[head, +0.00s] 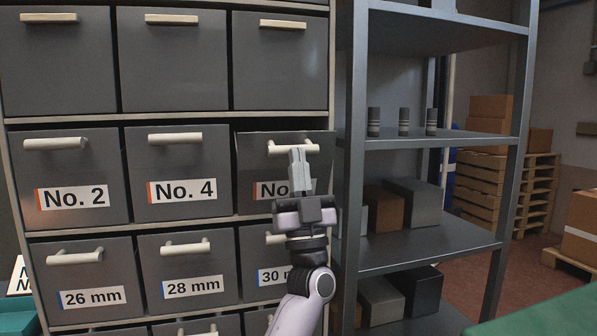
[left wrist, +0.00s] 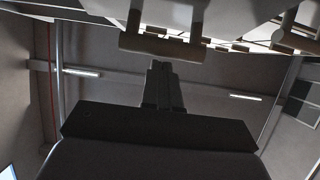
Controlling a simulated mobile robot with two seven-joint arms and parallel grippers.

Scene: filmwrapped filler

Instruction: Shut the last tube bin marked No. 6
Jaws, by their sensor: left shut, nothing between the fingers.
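The bin whose label starts "No." (head: 262,189) is at the right end of the middle row of a grey drawer cabinet; my gripper hides its number. Its front seems to stand slightly out, overlapping the cabinet's right post. Its pale bar handle (head: 312,149) runs across the upper front. My left gripper (head: 297,153) is shut and empty, with its fingertips at the handle's middle; I cannot tell if they touch. In the left wrist view, the shut fingers (left wrist: 161,66) point up just below a handle bar (left wrist: 160,45). My right gripper is out of view.
Bins No. 2 (head: 72,170) and No. 4 (head: 180,165) sit to the left. Bins labelled in millimetres (head: 190,266) are below. A metal shelf rack (head: 430,140) with boxes and small cylinders stands close on the right. Pallets (head: 478,180) stand behind it.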

